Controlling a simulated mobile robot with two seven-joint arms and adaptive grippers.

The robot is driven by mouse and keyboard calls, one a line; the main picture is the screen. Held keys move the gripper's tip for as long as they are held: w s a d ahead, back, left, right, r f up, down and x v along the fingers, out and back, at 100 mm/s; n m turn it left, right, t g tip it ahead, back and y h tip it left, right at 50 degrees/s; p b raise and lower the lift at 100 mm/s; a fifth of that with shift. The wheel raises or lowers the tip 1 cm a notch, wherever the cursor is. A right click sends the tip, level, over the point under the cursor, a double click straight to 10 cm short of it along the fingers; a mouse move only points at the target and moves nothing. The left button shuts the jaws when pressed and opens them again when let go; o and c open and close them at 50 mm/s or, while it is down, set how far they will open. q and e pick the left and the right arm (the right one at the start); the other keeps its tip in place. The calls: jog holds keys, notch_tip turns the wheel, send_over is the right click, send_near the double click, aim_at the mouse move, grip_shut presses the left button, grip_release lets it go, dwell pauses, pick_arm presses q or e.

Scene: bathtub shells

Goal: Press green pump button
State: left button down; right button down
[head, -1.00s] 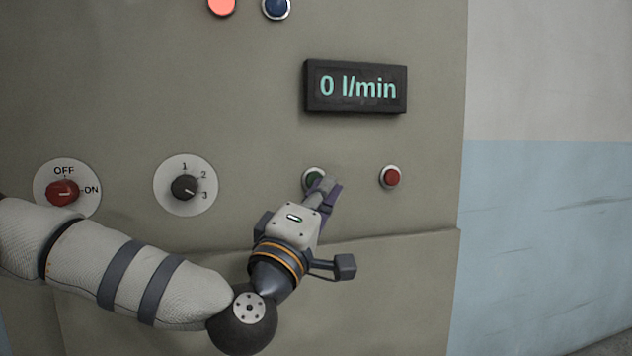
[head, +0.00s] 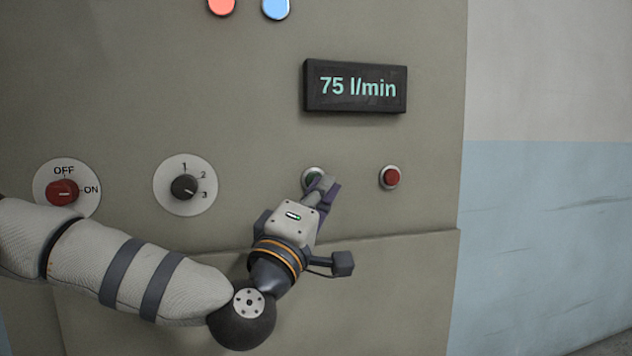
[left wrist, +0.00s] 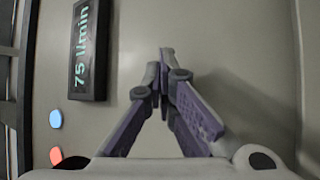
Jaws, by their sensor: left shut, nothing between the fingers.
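The green pump button (head: 312,175) sits in a pale ring on the grey-green panel, below the display. My left gripper (head: 323,184) is shut and empty, with its fingertips at the button and covering much of it. They appear to touch it, and the button looks sunk in its ring. In the left wrist view the closed fingers (left wrist: 166,55) point at the panel and the button is hidden. The display (head: 355,87) reads 75 l/min and also shows in the left wrist view (left wrist: 90,50). My right gripper is not in view.
A red button (head: 390,177) is just right of the green one. A rotary knob (head: 185,187) points to 3, and a red OFF/ON switch (head: 62,192) points toward ON. A red lamp (head: 221,6) and a lit blue lamp (head: 276,8) are at the top. A panel ledge runs below.

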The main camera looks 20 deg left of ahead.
pick_arm(q)
jog(key=shift+s+d+p, duration=0.3)
jog(key=shift+s+d, duration=0.15)
jog(key=shift+s, duration=0.25)
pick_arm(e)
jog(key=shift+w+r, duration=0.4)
